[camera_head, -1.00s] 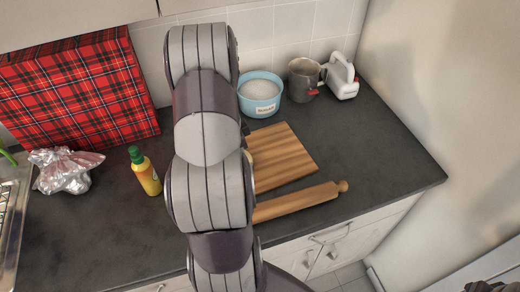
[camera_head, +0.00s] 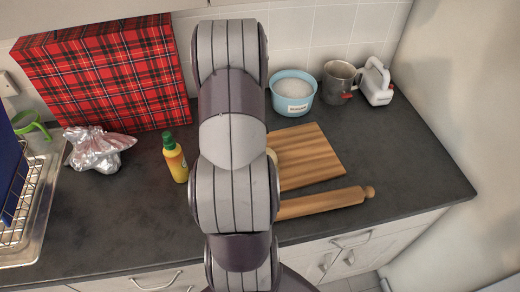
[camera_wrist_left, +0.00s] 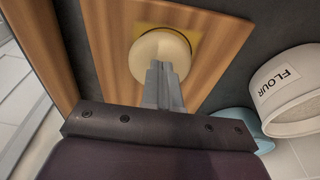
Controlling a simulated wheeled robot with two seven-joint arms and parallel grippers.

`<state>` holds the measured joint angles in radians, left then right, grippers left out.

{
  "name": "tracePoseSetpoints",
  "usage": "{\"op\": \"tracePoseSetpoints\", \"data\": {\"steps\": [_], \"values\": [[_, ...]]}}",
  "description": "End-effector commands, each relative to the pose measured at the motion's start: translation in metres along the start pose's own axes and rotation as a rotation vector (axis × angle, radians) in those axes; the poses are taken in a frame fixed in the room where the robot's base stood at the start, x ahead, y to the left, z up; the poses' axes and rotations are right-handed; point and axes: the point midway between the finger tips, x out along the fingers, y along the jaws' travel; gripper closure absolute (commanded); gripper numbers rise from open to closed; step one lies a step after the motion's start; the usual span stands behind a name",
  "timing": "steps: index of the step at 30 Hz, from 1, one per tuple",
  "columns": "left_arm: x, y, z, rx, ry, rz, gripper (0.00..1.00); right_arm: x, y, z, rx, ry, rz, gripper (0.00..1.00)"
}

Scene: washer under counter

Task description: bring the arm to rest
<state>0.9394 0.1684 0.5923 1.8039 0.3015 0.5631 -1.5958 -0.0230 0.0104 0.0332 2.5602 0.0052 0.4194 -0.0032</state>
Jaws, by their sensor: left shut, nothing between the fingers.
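My left gripper (camera_wrist_left: 162,70) shows in the left wrist view, with its fingers shut together and empty. The fingertips overlap the edge of a round cream-coloured thing (camera_wrist_left: 150,50) on the wooden cutting board (camera_wrist_left: 110,30); I cannot tell whether they touch it. In the head view my arm rises through the middle of the picture and hides the gripper and part of the board (camera_head: 312,155). A sliver of the round thing (camera_head: 271,157) shows beside the arm. My right gripper is in neither view.
A rolling pin (camera_head: 325,203) lies before the board. A flour bowl (camera_wrist_left: 290,95) shows in the wrist view. A yellow bottle (camera_head: 175,160) and foil bundle (camera_head: 97,150) stand left. The right counter is clear.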

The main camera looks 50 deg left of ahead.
Motion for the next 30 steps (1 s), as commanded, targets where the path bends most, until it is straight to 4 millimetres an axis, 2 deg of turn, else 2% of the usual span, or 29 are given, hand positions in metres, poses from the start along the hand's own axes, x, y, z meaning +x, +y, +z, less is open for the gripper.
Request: {"op": "tracePoseSetpoints", "data": {"steps": [3, 9, 12, 16, 23, 26, 30], "values": [[0.0, -0.001, 0.025, -0.004, 0.0, -0.002, 1.0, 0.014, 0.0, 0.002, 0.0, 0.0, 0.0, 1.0], [-0.008, -0.001, 0.068, -0.005, 0.001, -0.004, 1.0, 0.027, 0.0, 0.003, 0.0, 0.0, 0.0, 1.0], [-0.012, -0.001, 0.083, -0.002, 0.001, -0.004, 1.0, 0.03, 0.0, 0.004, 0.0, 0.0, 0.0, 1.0], [-0.015, -0.001, 0.093, 0.001, 0.001, -0.003, 1.0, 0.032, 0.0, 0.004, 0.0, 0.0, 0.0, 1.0], [-0.017, -0.001, 0.094, -0.006, 0.001, -0.003, 1.0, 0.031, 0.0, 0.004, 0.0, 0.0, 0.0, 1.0], [-0.017, -0.003, 0.094, -0.121, -0.001, -0.01, 1.0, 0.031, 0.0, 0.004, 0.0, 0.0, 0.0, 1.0], [-0.011, 0.008, 0.1, -0.484, -0.027, -0.017, 1.0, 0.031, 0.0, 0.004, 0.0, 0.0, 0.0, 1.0]]}}
